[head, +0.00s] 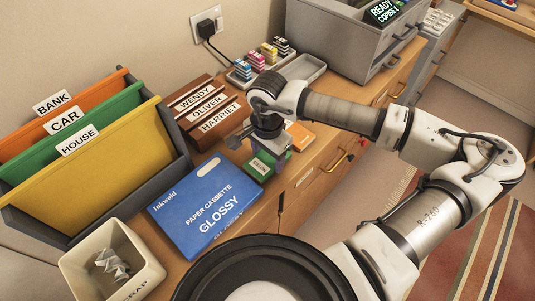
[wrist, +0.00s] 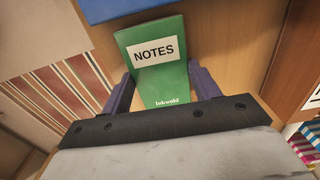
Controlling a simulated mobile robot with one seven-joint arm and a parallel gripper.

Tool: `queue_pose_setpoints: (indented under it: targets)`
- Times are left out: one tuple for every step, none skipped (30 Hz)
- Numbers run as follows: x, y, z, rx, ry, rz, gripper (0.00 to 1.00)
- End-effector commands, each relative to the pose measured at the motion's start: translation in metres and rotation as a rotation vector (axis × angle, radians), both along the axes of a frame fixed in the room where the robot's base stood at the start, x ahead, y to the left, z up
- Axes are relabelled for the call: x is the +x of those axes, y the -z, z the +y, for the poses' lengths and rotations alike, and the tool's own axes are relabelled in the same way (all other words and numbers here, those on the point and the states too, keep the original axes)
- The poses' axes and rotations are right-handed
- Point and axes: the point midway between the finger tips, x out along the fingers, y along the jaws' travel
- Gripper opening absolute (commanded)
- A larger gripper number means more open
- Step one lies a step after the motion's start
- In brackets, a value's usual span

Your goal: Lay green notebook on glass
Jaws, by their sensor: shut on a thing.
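The green notebook (wrist: 165,78) has a white NOTES label and sits between the two fingers of my gripper (wrist: 162,88) in the wrist view. The fingers are shut on its two sides. In the head view, the green notebook (head: 261,167) shows partly below my gripper (head: 268,150), over the desk by the blue box. Whether it touches the desk I cannot tell. A grey copier (head: 345,40) with a lit READY COPIES 1 display stands at the top of the head view, cut off by the edge. I cannot make out any glass.
A blue GLOSSY paper cassette (head: 205,205) lies left of my gripper. A wooden sorter (head: 190,92) with name labels and ink cartridges (head: 262,58) stand behind. An orange item (head: 300,133) lies right. Coloured folders (head: 95,165) and a scrap bin (head: 75,262) are at left.

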Motion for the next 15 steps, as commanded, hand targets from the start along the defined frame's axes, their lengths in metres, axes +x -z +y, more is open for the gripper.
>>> queue_pose_setpoints:
  targets:
    - [-0.0002, 0.0037, 0.0005, 0.001, 0.0, 0.001, 0.38]
    - [-0.0003, 0.0054, 0.0004, 0.001, 0.0, 0.001, 0.38]
    - [-0.0001, 0.0065, 0.0003, 0.001, 0.0, 0.001, 0.38]
    - [-0.0001, 0.0068, 0.0002, 0.0, 0.0, 0.0, 0.38]
    - [0.0, 0.0067, 0.0001, 0.0, 0.0, 0.0, 0.38]
    - [0.0001, 0.0066, 0.0001, -0.001, 0.0, -0.001, 0.38]
    - [0.0001, 0.0066, 0.0001, -0.001, 0.0, -0.001, 0.38]
    - [0.0001, 0.0065, 0.0001, -0.001, 0.0, -0.001, 0.38]
    - [0.0001, 0.0065, 0.0001, -0.001, 0.0, -0.001, 0.38]
    - [0.0001, 0.007, 0.0001, -0.001, 0.0, -0.001, 0.38]
    - [0.0001, 0.0078, 0.0, -0.001, 0.0, -0.001, 0.38]
    - [0.0001, 0.009, -0.0001, -0.001, 0.0, -0.001, 0.38]
    - [0.0001, 0.0098, -0.0001, -0.001, 0.0, -0.001, 0.38]
    - [0.0001, 0.0104, -0.0001, -0.001, 0.0, -0.001, 0.38]
    - [0.0001, 0.0111, -0.0001, -0.001, 0.0, -0.001, 0.38]
